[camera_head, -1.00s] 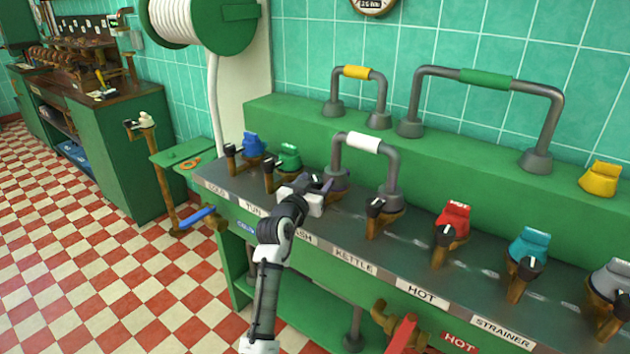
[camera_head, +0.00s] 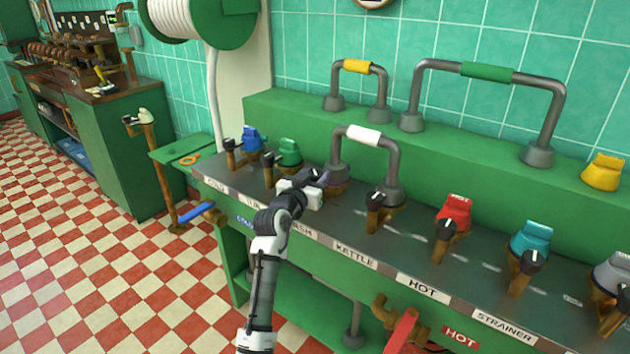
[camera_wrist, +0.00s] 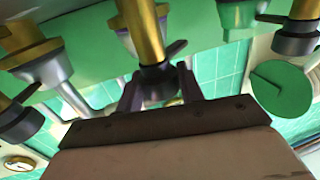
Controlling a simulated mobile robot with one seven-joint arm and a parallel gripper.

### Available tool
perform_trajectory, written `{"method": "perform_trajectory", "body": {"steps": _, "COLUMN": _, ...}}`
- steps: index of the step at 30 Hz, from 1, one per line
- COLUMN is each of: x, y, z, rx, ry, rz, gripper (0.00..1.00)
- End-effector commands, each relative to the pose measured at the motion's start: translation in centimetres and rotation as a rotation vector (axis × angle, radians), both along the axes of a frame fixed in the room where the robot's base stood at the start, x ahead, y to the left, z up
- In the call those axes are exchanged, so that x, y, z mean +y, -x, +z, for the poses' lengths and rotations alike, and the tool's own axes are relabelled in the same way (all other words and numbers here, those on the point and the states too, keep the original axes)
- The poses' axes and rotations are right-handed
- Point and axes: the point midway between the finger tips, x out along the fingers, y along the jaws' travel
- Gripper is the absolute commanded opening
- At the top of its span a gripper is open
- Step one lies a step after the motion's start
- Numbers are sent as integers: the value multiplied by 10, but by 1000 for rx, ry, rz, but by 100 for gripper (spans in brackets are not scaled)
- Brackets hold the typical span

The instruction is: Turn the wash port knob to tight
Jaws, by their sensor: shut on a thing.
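The wash port knob is a dark knob (camera_wrist: 160,80) with a side pointer on a brass stem, seen in the wrist view. My gripper (camera_wrist: 160,92) has one finger on each side of it and is shut on it. In the head view my gripper (camera_head: 318,182) is above the green bench at the label ending in "ASH" (camera_head: 300,229), which its wrist partly covers. The knob is hidden behind my gripper there. Any tight mark cannot be made out.
A pipe handle with a white grip (camera_head: 363,135) arches close behind my gripper. A green port (camera_head: 289,153) with its black knob stands to the left, and the kettle knob (camera_head: 376,198) to the right. More knobs line the bench.

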Motion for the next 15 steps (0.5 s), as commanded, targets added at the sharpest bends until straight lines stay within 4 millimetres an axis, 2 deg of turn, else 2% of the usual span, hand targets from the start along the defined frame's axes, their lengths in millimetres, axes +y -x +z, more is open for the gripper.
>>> {"method": "perform_trajectory", "body": {"steps": 6, "x": 1, "y": -1, "z": -8, "rx": -2, "ry": 0, "rz": -84, "gripper": 14}}
{"method": "perform_trajectory", "body": {"steps": 15, "x": 1, "y": -1, "z": -7, "rx": -2, "ry": 1, "rz": -262, "gripper": 14}}
